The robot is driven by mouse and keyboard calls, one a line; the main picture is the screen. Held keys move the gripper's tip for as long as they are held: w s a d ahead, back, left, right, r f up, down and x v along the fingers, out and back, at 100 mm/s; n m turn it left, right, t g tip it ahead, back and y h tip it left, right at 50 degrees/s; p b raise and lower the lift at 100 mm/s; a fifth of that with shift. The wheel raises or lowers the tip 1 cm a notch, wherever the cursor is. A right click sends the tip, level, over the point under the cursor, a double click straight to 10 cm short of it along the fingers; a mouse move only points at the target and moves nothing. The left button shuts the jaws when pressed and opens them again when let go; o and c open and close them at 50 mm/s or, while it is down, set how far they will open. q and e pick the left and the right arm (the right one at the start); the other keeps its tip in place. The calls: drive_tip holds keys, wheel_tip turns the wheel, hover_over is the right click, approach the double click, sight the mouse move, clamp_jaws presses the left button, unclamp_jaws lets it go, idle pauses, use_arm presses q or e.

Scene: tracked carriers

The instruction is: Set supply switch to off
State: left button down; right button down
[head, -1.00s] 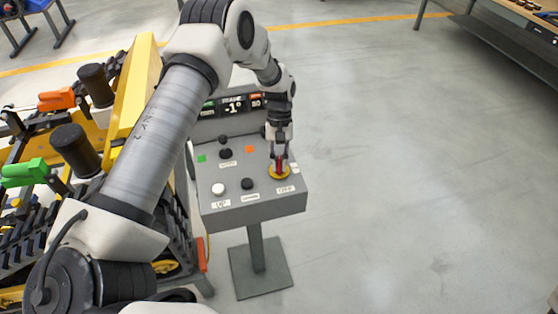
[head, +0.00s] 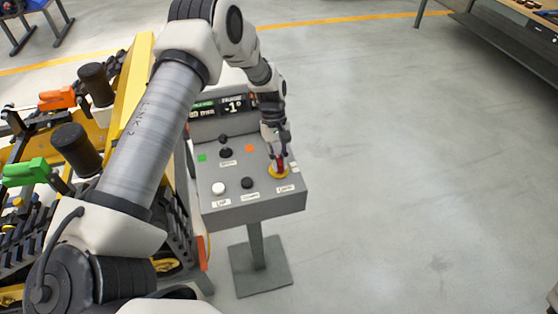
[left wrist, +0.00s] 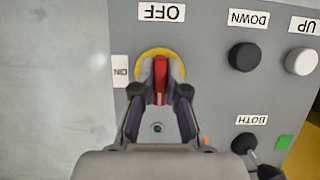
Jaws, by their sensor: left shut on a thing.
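The supply switch (head: 278,170) is a red handle on a yellow round plate, at the right side of the grey console's sloped top. My left gripper (head: 279,160) comes down from above and is shut on the red handle. In the left wrist view, the red handle (left wrist: 161,80) sits between the two fingertips (left wrist: 160,90), partly hidden by them. It lies roughly in line with the OFF label (left wrist: 161,12); the ON label (left wrist: 120,70) is to its left. My right gripper is not in view.
The console (head: 232,201) also carries a white button (head: 218,188), a black button (head: 247,183), a black lever (head: 225,148) and a display (head: 235,107). A yellow-framed machine (head: 138,75) with green and orange handles stands at left. The floor to the right is clear.

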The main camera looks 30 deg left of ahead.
use_arm(q)
drive_tip(key=c, duration=1.2)
unclamp_jaws()
drive_tip(key=shift+f, duration=0.1)
drive_tip(key=shift+a, duration=0.1)
drive_tip(key=v, duration=1.2)
drive_tip(key=shift+w, duration=0.1)
